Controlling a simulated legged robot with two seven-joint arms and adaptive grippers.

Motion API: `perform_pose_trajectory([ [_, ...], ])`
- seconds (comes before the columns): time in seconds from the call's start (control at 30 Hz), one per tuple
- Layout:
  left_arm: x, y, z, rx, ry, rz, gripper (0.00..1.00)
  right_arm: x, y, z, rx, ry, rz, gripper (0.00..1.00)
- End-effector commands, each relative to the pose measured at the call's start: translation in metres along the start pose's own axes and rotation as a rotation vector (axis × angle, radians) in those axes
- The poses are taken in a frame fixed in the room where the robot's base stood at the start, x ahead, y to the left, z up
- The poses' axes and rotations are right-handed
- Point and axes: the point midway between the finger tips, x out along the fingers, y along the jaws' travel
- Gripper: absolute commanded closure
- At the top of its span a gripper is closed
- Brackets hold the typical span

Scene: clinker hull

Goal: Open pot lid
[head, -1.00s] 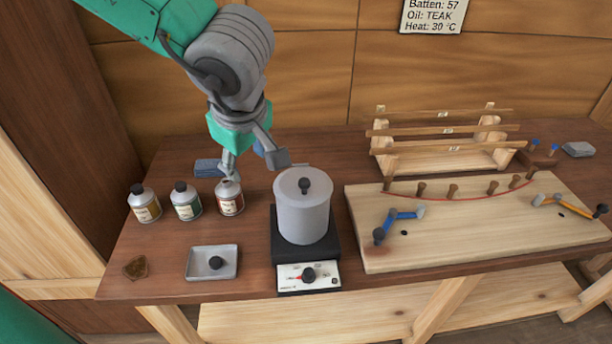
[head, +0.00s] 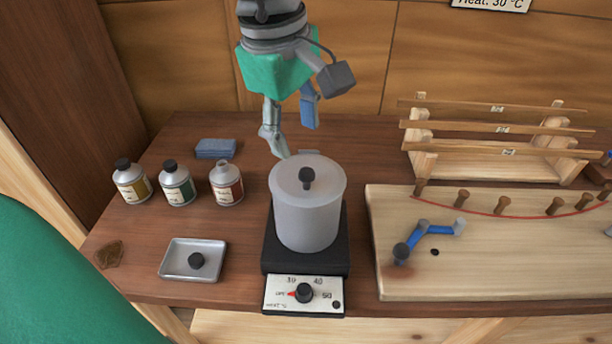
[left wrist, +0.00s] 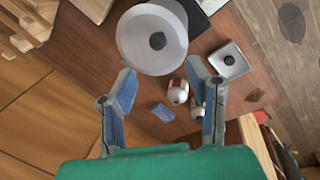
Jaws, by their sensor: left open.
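The pot (head: 307,215) is pale and translucent-looking, upright on a black hot plate (head: 335,250). Its lid (head: 325,177) is on top, with a dark round knob (head: 307,176) in the middle. My left gripper (head: 295,138) is open and empty, behind and above the pot in the head view, its fingers pointing down and apart from the knob. In the left wrist view the lid (left wrist: 135,45) and knob (left wrist: 157,41) lie beyond the open fingertips (left wrist: 161,78), toward the top of the picture. My right gripper is not in view.
Several bottles (head: 177,186) stand left of the pot; the rightmost has no black cap. A metal tray (head: 175,270) holds a black cap (head: 196,260). A blue cloth (head: 215,148) lies behind. Right are a wooden board (head: 480,275) with pegs and a batten rack (head: 480,165).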

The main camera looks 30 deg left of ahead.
Motion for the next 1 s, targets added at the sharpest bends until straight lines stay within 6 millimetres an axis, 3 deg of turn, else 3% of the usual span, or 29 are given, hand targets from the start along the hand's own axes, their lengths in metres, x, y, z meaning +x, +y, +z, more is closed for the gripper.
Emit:
perform_pose_trajectory([
  [0.03, 0.015, -0.001, 0.0, 0.0, 0.002, -0.007, 0.56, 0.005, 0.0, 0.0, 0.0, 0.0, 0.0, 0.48],
  [0.2, 0.052, -0.002, -0.001, 0.0, 0.002, -0.006, 0.56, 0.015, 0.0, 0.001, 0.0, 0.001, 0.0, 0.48],
  [0.4, 0.084, -0.002, -0.002, 0.0, -0.001, -0.003, 0.56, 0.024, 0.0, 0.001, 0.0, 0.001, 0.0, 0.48],
  [0.6, 0.098, -0.001, -0.002, 0.0, -0.002, -0.002, 0.56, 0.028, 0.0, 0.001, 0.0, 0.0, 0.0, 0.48],
  [0.9, 0.099, -0.001, -0.001, 0.0, -0.002, -0.001, 0.56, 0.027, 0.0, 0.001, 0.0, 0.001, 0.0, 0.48],
  [1.0, 0.099, -0.001, -0.001, 0.0, -0.001, -0.001, 0.91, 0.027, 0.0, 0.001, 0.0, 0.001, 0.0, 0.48],
])
